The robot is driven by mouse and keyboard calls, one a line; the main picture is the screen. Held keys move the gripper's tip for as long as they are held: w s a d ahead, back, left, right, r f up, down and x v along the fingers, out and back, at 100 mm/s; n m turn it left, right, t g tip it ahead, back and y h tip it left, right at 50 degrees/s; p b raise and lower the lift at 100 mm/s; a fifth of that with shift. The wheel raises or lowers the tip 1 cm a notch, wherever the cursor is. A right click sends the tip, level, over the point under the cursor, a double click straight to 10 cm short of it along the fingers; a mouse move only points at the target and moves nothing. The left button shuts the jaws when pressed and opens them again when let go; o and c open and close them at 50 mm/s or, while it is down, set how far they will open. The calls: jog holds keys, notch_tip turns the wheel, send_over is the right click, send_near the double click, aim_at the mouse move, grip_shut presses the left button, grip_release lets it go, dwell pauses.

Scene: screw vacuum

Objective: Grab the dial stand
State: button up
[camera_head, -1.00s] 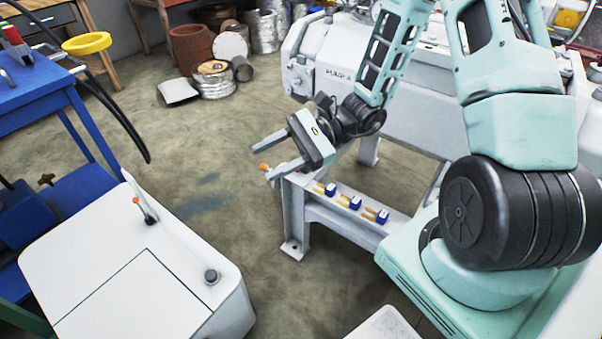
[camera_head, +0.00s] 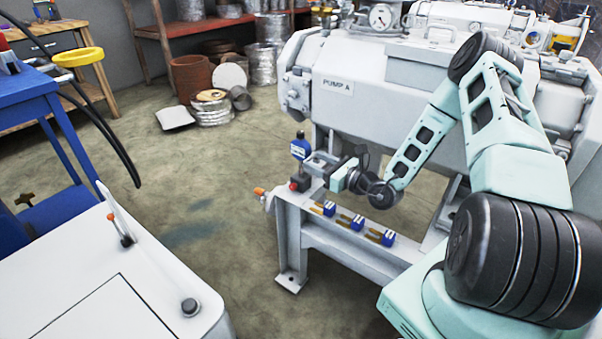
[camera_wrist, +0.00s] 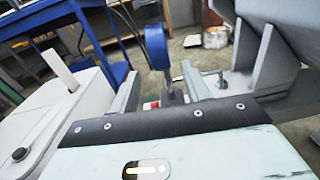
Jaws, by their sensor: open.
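The dial stand (camera_head: 300,149) has a round blue head on a thin stem and stands upright at the left end of the grey bench ledge beside the pump. Its blue head also shows in the wrist view (camera_wrist: 157,48), seen from behind or the side. My gripper (camera_head: 302,174) is open and level at the dial stand, below its head. In the wrist view the stem rises between my two fingers (camera_wrist: 160,92), nearer the right one. I cannot tell whether either finger touches it. The stem's lower part is partly hidden by my gripper.
Several small blue blocks with yellow prongs (camera_head: 351,220) lie along the ledge. A red knob (camera_head: 295,184) and an orange-tipped valve (camera_head: 261,192) are close to my gripper. The large pump (camera_head: 400,100) stands behind. A white cabinet (camera_head: 90,290) is at the left; open floor lies between.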

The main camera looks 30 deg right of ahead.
aim_at(296, 150)
jog(key=b+x, duration=0.2)
jog(key=x, duration=0.6)
jog(key=shift+w+r, duration=0.1)
jog(key=shift+w, duration=0.25)
grip_shut()
dwell(1.1)
